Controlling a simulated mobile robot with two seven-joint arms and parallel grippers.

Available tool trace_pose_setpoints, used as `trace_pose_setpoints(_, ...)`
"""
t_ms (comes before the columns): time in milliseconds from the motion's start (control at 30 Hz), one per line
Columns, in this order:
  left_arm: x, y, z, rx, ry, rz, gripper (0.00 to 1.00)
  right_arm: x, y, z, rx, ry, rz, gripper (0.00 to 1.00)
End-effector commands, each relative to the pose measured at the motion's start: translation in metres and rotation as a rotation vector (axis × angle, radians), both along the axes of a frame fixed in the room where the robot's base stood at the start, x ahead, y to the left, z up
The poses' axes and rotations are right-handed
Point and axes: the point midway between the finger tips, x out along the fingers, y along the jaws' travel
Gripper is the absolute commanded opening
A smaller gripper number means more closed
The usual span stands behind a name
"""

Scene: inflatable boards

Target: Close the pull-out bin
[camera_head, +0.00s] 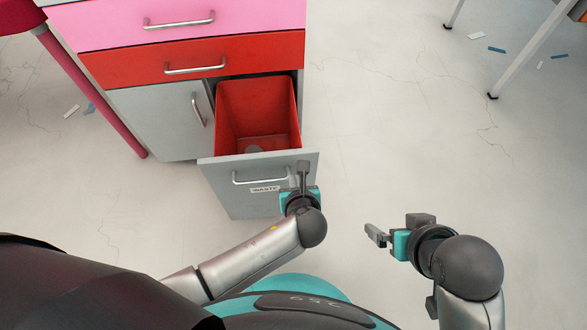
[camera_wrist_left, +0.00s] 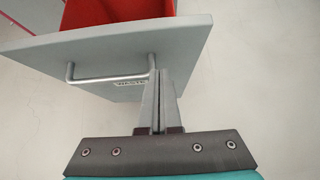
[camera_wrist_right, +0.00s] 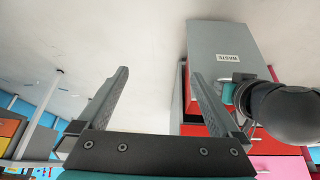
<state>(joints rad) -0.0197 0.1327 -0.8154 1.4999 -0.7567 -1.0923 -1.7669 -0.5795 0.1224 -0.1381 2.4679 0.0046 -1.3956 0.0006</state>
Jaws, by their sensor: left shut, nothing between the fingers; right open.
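The pull-out bin's grey front panel (camera_head: 230,195) stands out from the cabinet, with a horizontal bar handle (camera_head: 258,178) and a "WASTE" label. The red bin (camera_head: 257,112) behind it is in plain view, with a small grey item inside. My left gripper (camera_head: 303,168) is shut and empty at the right side of the panel. In the left wrist view its fingers (camera_wrist_left: 161,80) overlap the panel near the handle's right end (camera_wrist_left: 151,66); I cannot tell whether they touch. My right gripper (camera_head: 374,235) is open and empty over the floor to the right; its fingers show in its wrist view (camera_wrist_right: 160,85).
The cabinet has a pink drawer (camera_head: 180,22), a red drawer (camera_head: 190,60) and a grey door (camera_head: 160,115), which look shut. A dark red leg (camera_head: 95,90) stands at the left. Table legs (camera_head: 525,55) stand upper right. The floor between is mostly clear.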

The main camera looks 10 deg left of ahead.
Motion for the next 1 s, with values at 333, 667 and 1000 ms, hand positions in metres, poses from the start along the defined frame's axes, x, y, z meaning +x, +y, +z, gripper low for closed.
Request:
trace_pose_setpoints(333,0.021,0.007,0.0,0.0,0.0,0.001,0.0,0.024,0.026,-0.01,0.076,-0.175,0.041,1.0)
trace_pose_setpoints(667,0.032,0.01,0.001,0.0,0.0,0.0,0.0,0.036,0.041,-0.009,0.127,-0.289,0.059,1.0)
trace_pose_setpoints(1000,0.034,0.01,0.001,0.0,0.0,0.0,0.0,0.037,0.043,-0.008,0.135,-0.304,0.061,1.0)
